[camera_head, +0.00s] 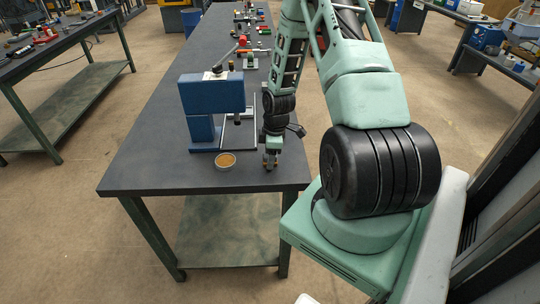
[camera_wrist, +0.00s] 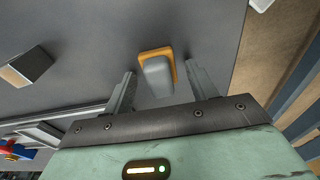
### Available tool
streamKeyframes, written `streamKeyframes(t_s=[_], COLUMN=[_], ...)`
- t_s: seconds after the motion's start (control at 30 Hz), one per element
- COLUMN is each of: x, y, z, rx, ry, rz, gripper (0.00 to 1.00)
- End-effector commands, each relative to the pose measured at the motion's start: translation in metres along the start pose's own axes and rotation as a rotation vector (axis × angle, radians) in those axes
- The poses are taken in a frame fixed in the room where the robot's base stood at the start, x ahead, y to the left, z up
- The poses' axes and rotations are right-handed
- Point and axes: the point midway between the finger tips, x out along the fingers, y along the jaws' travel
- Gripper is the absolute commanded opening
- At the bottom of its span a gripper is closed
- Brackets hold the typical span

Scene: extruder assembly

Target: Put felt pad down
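A small grey block with an orange base (camera_wrist: 157,75), which I take to be the felt pad, shows in the wrist view between the two fingers of my gripper (camera_wrist: 160,75). A narrow gap shows on each side of it, so the fingers look open around it and not closed on it. It seems to rest on the dark table top. In the head view my gripper (camera_head: 270,162) is low over the table's near right corner, pointing down. The pad is too small there to make out clearly.
A blue press (camera_head: 212,95) stands on the dark table (camera_head: 150,150) left of my gripper. A round dish with tan contents (camera_head: 226,160) sits before it. Several small parts lie farther back. The table's right edge is close to my gripper. The near left corner is clear.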

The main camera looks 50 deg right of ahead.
Motion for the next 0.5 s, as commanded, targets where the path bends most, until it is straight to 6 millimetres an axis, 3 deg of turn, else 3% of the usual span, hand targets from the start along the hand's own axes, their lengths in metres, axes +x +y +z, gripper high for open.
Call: streamKeyframes(t_s=[0.27,0.5], x=[-0.020,-0.067], y=[0.002,0.002], z=[0.000,0.001], rx=[0.001,0.001], ry=[0.001,0.001], rz=[0.004,0.006], gripper=[0.57,0.57])
